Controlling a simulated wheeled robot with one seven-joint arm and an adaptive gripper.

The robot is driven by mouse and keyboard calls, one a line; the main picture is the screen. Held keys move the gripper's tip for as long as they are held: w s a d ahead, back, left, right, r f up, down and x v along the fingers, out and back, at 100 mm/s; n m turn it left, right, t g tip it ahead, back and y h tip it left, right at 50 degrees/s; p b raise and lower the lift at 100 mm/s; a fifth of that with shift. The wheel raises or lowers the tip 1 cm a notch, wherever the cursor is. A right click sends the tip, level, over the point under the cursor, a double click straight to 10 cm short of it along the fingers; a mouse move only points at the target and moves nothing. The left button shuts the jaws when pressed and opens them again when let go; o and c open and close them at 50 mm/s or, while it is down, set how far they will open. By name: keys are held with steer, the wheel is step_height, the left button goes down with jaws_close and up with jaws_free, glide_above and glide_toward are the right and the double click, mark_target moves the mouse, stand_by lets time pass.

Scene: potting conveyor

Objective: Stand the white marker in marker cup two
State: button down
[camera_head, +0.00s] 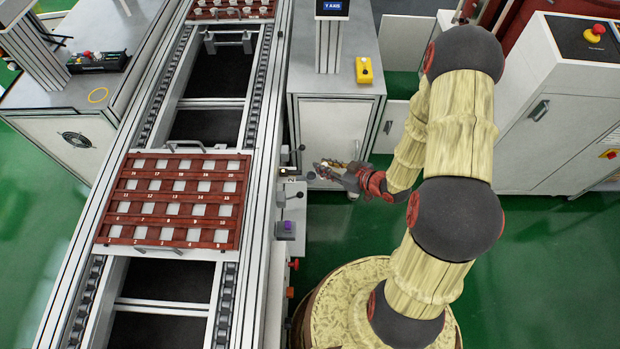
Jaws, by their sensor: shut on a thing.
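My gripper (322,170) is right of the conveyor's edge, reaching left over the small grey shelf beside the rail. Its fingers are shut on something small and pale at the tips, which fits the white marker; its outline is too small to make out. A narrow grey station with small dark-knobbed fittings (299,148) stands just left of the fingertips. I cannot tell which fitting is marker cup two, or whether the held thing touches a cup.
A red tray (118,219) with numbered white slots sits on the conveyor (243,190). A purple-topped button box (287,229) is below the gripper. A yellow button box (364,70) is on the grey cabinet (340,125).

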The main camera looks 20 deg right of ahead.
steer(key=s+d+f+n+g+y, duration=0.1)
steer(key=s+d+f+n+y, duration=0.1)
steer(key=s, duration=0.3)
steer(key=shift+g, duration=0.3)
steer(key=w+a+f+b, duration=0.1)
steer(key=w+f+b, duration=0.1)
steer(key=w+f, duration=0.2)
steer(key=w+a+f+b, duration=0.2)
steer(key=w+f, duration=0.2)
steer(key=w+a+f+b, duration=0.1)
steer(key=w+f+b, duration=0.1)
steer(key=w+f, duration=0.2)
steer(key=shift+w+a+f+b, duration=0.15)
steer(key=shift+w+a+b, duration=0.15)
steer(key=shift+w, duration=0.2)
steer(key=shift+s+f, duration=0.1)
steer(key=shift+f, duration=0.3)
steer(key=c, duration=1.7)
jaws_free()
steer(key=shift+w+r, duration=0.2)
steer(key=shift+d+r, duration=0.1)
steer(key=shift+d, duration=0.05)
